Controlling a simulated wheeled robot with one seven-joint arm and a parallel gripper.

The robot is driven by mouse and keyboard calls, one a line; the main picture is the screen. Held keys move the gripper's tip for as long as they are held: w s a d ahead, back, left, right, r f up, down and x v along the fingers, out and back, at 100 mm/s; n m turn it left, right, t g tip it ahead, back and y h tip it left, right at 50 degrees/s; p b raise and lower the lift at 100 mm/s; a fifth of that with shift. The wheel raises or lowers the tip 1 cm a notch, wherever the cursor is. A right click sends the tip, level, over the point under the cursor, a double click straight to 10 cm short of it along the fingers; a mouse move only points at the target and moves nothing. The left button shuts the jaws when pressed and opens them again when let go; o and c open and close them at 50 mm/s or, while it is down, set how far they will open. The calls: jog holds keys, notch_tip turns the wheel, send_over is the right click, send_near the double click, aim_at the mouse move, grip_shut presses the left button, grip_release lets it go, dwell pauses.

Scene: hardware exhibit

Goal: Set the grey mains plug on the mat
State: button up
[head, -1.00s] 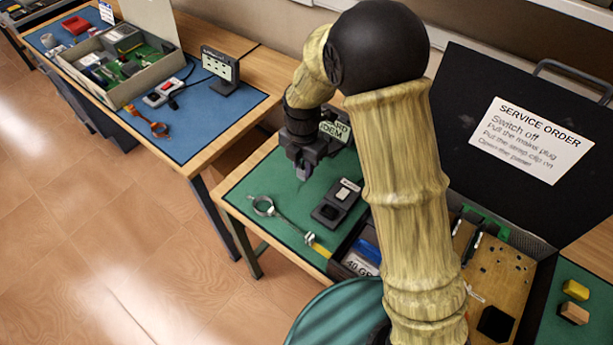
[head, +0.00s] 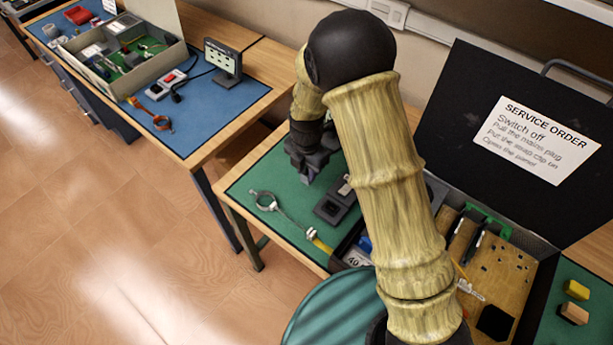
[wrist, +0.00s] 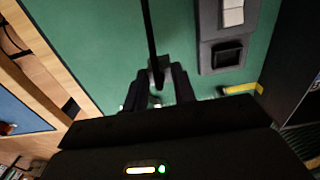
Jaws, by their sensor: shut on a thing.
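The grey mains plug (wrist: 157,72) is between my gripper's fingers in the wrist view, with a black cord running up from it. My gripper (wrist: 158,85) is shut on it. In the head view my gripper (head: 306,176) is low over the green mat (head: 242,190), behind and left of the socket box. The mat also fills much of the wrist view (wrist: 105,35). Whether the plug touches the mat I cannot tell. The dark grey socket box (head: 334,204), with a pale switch, stands on the mat; its socket recess (wrist: 228,54) looks empty in the wrist view.
A strap with a ring (head: 264,201) and yellow end lies on the mat at the front left. An open black case (head: 515,150) with a service order stands at the right. A second bench with a blue mat (head: 200,125) is at the left. Mat left of my gripper is clear.

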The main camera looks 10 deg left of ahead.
aim_at(307, 173)
jog(key=shift+f, duration=1.85)
jog(key=shift+f, duration=0.1)
jog(key=o, duration=0.8)
jog(key=shift+c, duration=0.2)
notch_tip(307, 173, up, 12)
jog(key=shift+r+b, duration=0.15)
jog(key=shift+b, duration=0.35)
